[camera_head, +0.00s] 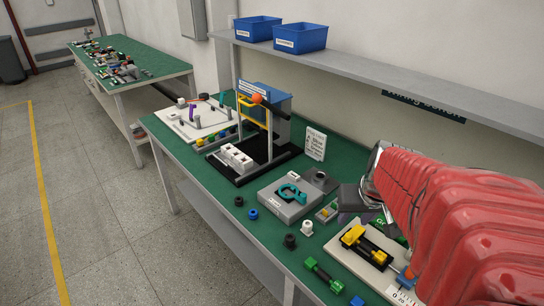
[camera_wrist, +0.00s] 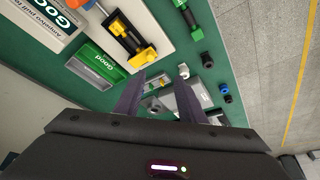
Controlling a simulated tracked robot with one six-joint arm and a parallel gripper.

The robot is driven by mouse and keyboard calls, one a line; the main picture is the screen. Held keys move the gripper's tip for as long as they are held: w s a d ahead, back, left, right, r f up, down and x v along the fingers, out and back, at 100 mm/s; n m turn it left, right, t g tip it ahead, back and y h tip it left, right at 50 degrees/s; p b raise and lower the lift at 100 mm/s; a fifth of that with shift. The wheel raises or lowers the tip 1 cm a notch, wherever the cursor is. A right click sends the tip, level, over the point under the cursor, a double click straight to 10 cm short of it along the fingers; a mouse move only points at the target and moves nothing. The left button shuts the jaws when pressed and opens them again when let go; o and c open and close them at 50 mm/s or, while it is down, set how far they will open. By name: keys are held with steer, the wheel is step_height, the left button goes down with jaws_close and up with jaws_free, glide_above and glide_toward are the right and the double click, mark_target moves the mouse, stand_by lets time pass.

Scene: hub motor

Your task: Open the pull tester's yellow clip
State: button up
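The pull tester is a white board (camera_head: 341,249) with black rails and an orange knob (camera_head: 406,274), on the green bench at the lower right in the head view. Its yellow clip (camera_head: 352,234) sits at the board's far left end. In the wrist view the yellow clip (camera_wrist: 142,57) is at the upper middle, just beyond my fingertips. My gripper (camera_wrist: 160,74) is open and empty, fingers apart, above the bench and clear of the clip. I cannot tell whether the clip is open. My red-sleeved arm hides part of the tester's right side in the head view.
A green "Good" tray (camera_wrist: 97,66) lies left of the clip in the wrist view. A green dumbbell-like part (camera_head: 324,273) and several small round parts are nearby. A grey fixture (camera_head: 285,208) with a teal part stands further back. A shelf (camera_head: 380,77) runs along the wall.

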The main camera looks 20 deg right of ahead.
mark_target(349, 235)
steer(key=shift+s+d+f, duration=0.15)
steer(key=shift+d+f, duration=0.05)
steer(key=shift+d, duration=0.4)
steer(key=shift+s+d+f, duration=0.1)
steer(key=shift+d+f, duration=0.1)
steer(key=shift+d, duration=0.4)
steer(key=shift+x, duration=6.9)
steer(key=shift+c, duration=0.2)
jaws_close()
